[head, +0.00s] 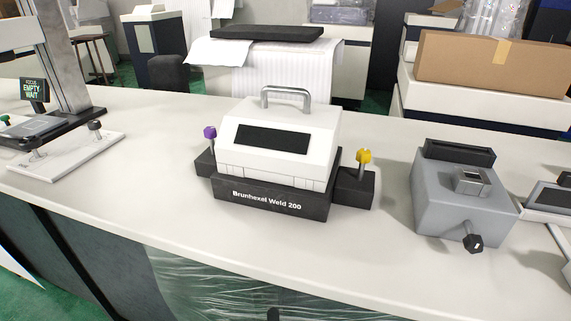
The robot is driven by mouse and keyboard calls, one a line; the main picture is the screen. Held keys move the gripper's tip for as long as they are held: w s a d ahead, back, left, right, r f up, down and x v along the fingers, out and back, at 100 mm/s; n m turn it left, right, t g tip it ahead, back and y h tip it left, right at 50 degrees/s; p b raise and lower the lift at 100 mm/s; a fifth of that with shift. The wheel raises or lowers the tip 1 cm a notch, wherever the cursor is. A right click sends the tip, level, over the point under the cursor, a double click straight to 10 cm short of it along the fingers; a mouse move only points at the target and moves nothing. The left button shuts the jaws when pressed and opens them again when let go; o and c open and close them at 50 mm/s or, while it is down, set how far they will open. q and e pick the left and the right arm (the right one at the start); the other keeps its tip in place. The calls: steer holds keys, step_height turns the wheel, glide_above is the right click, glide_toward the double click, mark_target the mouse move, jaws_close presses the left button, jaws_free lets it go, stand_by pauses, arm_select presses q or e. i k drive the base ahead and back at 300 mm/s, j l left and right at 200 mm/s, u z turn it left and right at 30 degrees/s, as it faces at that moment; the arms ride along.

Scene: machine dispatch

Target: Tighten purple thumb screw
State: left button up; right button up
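The purple thumb screw (210,133) stands upright on a dark side block at the left of the white and black machine (275,150) labelled "Brunhexel Weld 200". Its purple knob sits on a thin metal shaft. A yellow thumb screw (364,157) stands on the matching block at the right. The machine has a grey handle (287,97) on top and a dark panel on its sloped front. Neither of my grippers is in the head view.
A grey box device (462,203) with a black knob stands to the right. The white counter (150,195) is clear in front of the machine. A cardboard box (490,65) sits behind.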

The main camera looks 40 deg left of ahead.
mark_target(209, 133)
steer(key=u, duration=1.5)
